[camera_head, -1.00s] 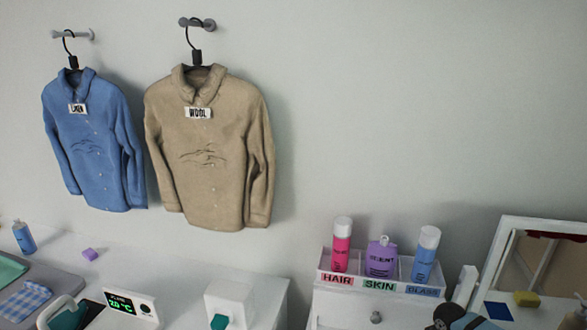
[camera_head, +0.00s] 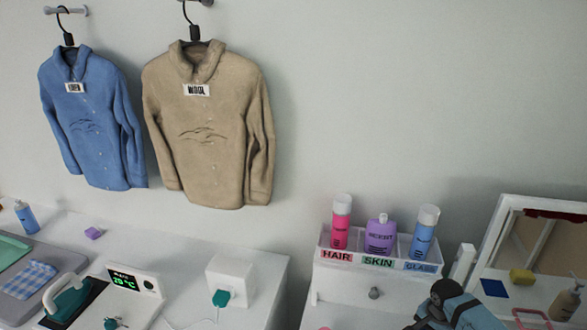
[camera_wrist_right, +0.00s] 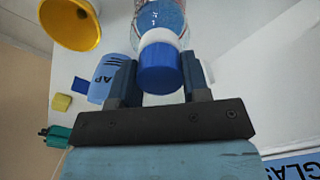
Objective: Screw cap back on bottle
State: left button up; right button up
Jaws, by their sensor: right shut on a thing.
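In the right wrist view, a clear bottle (camera_wrist_right: 166,15) with blue contents extends toward the top edge. A white ring (camera_wrist_right: 166,38) lies at its neck, and a blue cap (camera_wrist_right: 158,70) is in line with the neck. My right gripper (camera_wrist_right: 160,82) has its two fingers on either side of the cap and is shut on it. I cannot tell whether the cap is threaded on or only resting against the neck. In the head view, part of my right arm shows at the bottom right, and the bottle and cap are not visible. My left gripper is not in view.
A tray (camera_head: 345,262) labelled HAIR, SKIN and GLASS holds three bottles. A yellow sponge (camera_head: 521,276) and blue square (camera_head: 495,288) lie to its right. The wrist view shows a yellow cup-like object (camera_wrist_right: 75,22) and a blue object marked AP (camera_wrist_right: 108,78) beside the gripper.

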jog(key=m, duration=0.3)
jog(key=o, duration=1.1)
jog(key=shift+c, duration=0.2)
jog(key=shift+c, duration=0.4)
